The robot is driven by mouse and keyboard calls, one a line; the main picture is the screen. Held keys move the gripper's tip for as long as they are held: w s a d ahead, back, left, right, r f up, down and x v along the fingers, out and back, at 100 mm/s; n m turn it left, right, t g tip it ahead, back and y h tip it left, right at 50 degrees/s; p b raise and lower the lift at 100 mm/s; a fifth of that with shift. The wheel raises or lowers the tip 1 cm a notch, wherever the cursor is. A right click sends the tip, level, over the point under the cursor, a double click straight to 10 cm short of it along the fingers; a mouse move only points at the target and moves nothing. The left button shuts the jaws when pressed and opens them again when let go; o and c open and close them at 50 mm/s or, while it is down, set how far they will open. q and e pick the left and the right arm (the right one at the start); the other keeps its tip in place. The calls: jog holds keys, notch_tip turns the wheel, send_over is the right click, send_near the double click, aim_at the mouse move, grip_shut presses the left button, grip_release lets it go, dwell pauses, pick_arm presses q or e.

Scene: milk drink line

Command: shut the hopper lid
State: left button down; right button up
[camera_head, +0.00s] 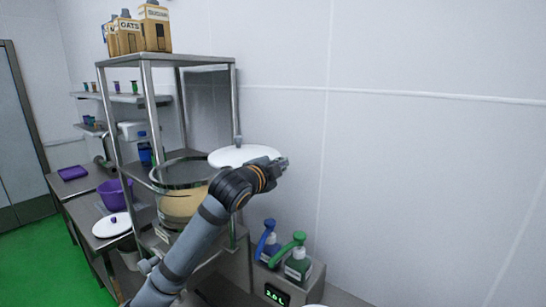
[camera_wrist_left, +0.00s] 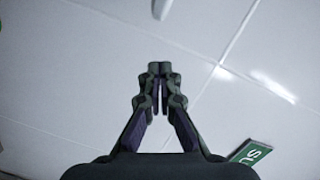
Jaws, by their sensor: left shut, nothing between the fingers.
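The hopper (camera_head: 180,201) is a round, clear-walled bin with a metal rim and tan contents, standing in the steel frame. Its white round lid (camera_head: 240,155) is at the hopper's right, behind my left gripper. The lid looks open, off the hopper's mouth, and its lower part is hidden by my arm. My left gripper (camera_head: 281,163) is in front of the lid's right side; whether it touches the lid I cannot tell. In the left wrist view its fingers (camera_wrist_left: 159,70) are closed together and empty, against a pale tiled surface. My right gripper is not in view.
Blue (camera_head: 267,242) and green (camera_head: 298,262) pump bottles stand below my left arm, by a display (camera_head: 276,294). Cartons (camera_head: 155,27) sit on the frame top. A purple bowl (camera_head: 114,194) and a second white lid (camera_head: 112,225) are at left. The wall at right is bare.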

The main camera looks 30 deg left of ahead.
pick_arm(q)
jog(key=a, duration=0.1)
jog(key=w+a+f+p, duration=0.1)
jog(key=w+a+f, duration=0.1)
jog(key=shift+a+p, duration=0.3)
jog(key=shift+p, duration=0.05)
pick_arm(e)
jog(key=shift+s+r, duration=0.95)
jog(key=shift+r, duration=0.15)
pick_arm(q)
jog(key=shift+w+a, duration=0.1)
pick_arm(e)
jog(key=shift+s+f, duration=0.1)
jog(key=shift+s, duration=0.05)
